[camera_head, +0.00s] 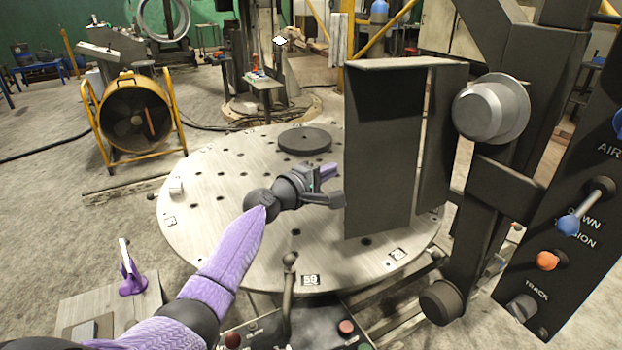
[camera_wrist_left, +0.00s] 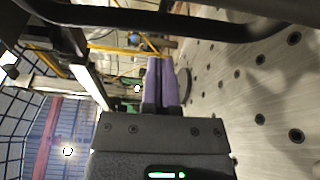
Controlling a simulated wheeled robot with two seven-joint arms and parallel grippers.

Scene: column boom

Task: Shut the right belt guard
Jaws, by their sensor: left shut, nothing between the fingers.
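A dark grey upright panel (camera_head: 380,150), which looks like the right belt guard, stands open with its broad face turned toward me, near the right part of the round plate. The panel's hinge is not clear. My right gripper is not in view.
The round drilled plate (camera_head: 215,225) lies below the arm, with a dark disc (camera_head: 305,140) on it. A control panel (camera_head: 570,230) with knobs stands at right. A lever (camera_head: 289,265) rises at the front. A dark bar (camera_wrist_left: 170,22) crosses the top of the left wrist view.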

